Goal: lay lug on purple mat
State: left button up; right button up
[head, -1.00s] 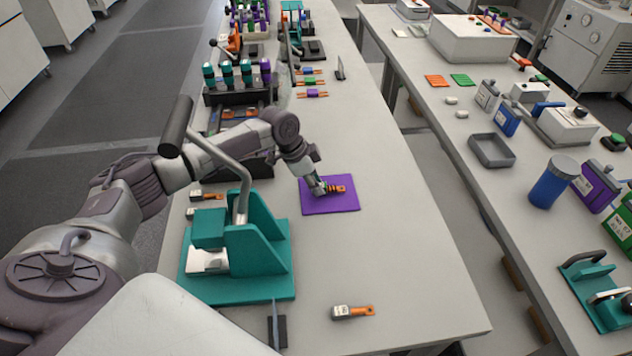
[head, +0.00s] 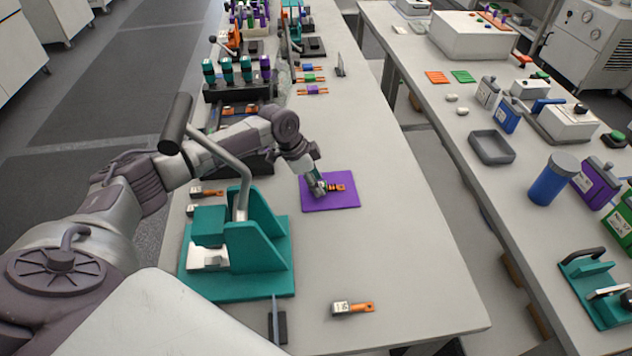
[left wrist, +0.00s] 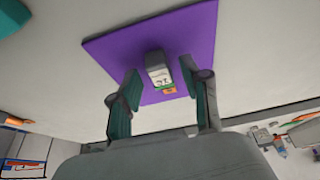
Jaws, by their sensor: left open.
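The purple mat (head: 345,205) lies flat on the near bench, and it fills the upper middle of the left wrist view (left wrist: 112,48). A lug (head: 338,187) with an orange end rests on the mat. In the left wrist view the lug (left wrist: 157,72) shows a grey and white labelled body and a bit of orange. My left gripper (head: 321,187) is low over the mat at the lug. Its two teal fingers (left wrist: 160,84) are apart, one on each side of the lug, with gaps visible. Part of the lug is hidden behind the gripper in the head view. My right gripper is out of view.
A teal lever press (head: 258,250) stands left of the mat, close to my left arm. Another lug (head: 352,308) lies near the bench's front. More lugs (head: 205,193) lie behind the press. The bench right of the mat is clear.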

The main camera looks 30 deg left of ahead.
pick_arm(q)
jog(key=b+v, duration=0.2)
jog(key=v, duration=0.9)
jog(key=shift+r, duration=0.35)
jog(key=shift+s+a, duration=0.15)
